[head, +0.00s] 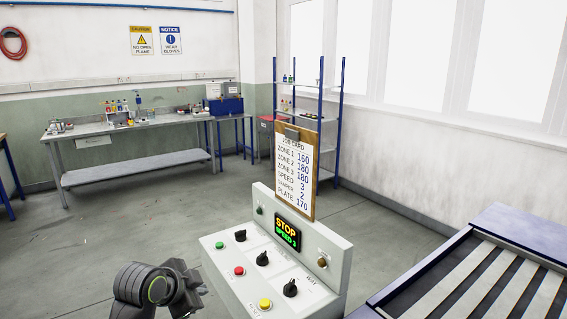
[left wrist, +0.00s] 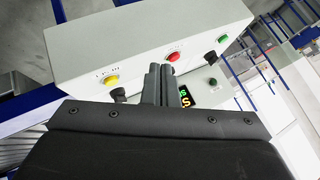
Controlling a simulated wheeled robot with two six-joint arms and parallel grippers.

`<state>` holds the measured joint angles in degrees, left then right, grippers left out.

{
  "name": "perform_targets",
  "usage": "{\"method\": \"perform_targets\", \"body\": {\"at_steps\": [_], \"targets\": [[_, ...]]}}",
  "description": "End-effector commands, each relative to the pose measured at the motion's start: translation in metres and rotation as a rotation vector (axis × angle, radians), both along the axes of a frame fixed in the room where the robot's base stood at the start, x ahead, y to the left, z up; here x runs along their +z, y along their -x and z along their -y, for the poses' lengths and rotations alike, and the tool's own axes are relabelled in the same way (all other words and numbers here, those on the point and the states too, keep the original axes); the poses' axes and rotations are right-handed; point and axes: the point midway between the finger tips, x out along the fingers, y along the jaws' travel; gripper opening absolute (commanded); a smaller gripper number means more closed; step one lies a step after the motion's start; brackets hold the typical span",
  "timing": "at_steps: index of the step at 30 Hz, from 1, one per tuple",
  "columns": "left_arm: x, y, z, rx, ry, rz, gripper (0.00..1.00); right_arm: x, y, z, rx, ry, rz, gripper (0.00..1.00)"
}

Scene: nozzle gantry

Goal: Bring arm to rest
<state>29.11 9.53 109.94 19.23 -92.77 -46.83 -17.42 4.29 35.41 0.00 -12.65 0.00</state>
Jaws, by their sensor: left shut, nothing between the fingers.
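My left arm (head: 155,287) shows at the bottom of the head view, left of a grey control box (head: 332,262). In the left wrist view my left gripper (left wrist: 158,72) has its two dark fingers together with nothing between them. The fingers overlap the control box (left wrist: 140,45) in that view; I cannot tell whether they touch it. The box has a green button (head: 220,245), a red button (head: 239,271), a yellow button (head: 265,303) and black knobs (head: 262,258). My right gripper is not in view.
A clipboard job card (head: 296,172) stands up behind the box. A blue-edged slatted bed (head: 475,285) lies to the right. A workbench (head: 135,165) and a blue-post shelf (head: 319,115) stand further back. The floor (head: 130,225) left of the box is open.

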Motion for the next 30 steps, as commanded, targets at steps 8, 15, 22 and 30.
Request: {"method": "perform_targets", "body": {"at_steps": [8,15,22,30], "targets": [[-0.072,-0.006,-0.016,0.126,0.066,-0.090,0.00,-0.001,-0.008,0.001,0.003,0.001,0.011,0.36],[-0.163,0.004,-0.038,0.281,0.125,-0.189,0.00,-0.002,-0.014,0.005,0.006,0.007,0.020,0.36],[-0.309,0.061,-0.071,0.514,0.174,-0.327,0.00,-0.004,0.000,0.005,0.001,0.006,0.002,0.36],[-0.463,0.195,-0.104,0.767,0.187,-0.468,0.00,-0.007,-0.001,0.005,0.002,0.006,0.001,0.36]]}}
